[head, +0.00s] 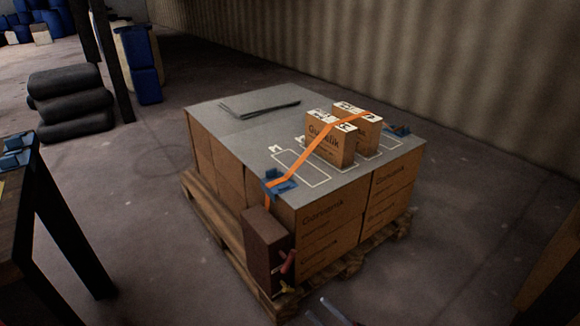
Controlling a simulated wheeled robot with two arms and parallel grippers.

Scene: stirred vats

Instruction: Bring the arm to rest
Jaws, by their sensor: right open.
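My right gripper (323,311) shows only at the bottom edge, where two pale finger tips stand apart with nothing between them. It is in front of the near corner of a loaded pallet (222,232), apart from the cartons. The rest of the right arm is out of view. My left gripper is not in view. On the pallet's grey top sheet (232,137) stand two small cartons (330,140) side by side. An orange strap (318,152) runs over them between a blue corner piece (277,182) in front and another (397,130) behind.
A brown box (262,250) with red and yellow items hangs or stands at the pallet's near corner; which is unclear. A dark table (22,215) is at left.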

